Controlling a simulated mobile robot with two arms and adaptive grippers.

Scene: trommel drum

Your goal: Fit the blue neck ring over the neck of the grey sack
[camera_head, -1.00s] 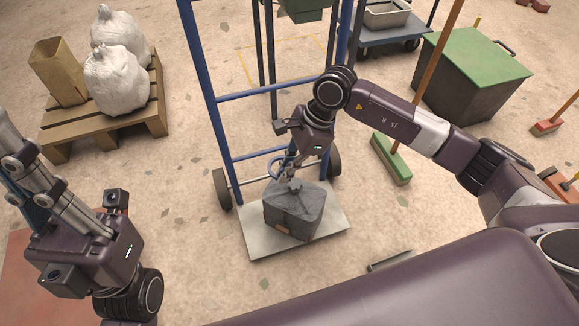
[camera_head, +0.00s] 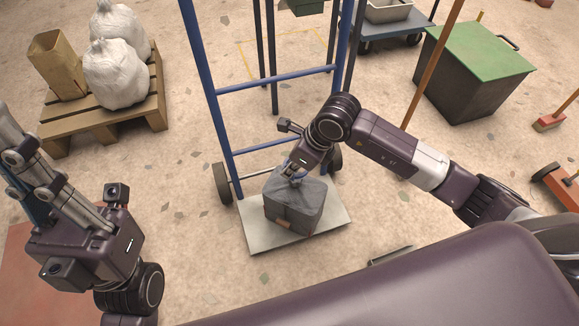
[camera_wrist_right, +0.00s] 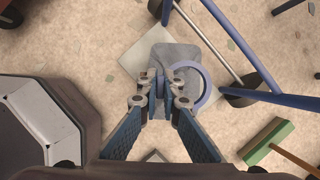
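The grey sack (camera_head: 293,206) stands on the pale toe plate (camera_head: 265,238) of a blue hand truck. My right gripper (camera_head: 291,176) is just above its top. In the right wrist view its fingers (camera_wrist_right: 161,88) are close together, with the near rim of the blue neck ring (camera_wrist_right: 207,88) at their tips. The ring lies right of the fingers, over part of the sack top (camera_wrist_right: 178,58). The neck is hidden by my gripper, so I cannot tell whether the ring is around it. My left gripper (camera_head: 28,165) is away at the left edge, its tips unclear.
The blue hand truck frame (camera_head: 275,88) rises behind the sack, with wheels beside the plate. A wooden pallet (camera_head: 105,118) with white sacks stands at back left. A green-lidded bin (camera_head: 475,65) stands at back right. An orange-brown pole (camera_head: 432,65) stands behind my right arm.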

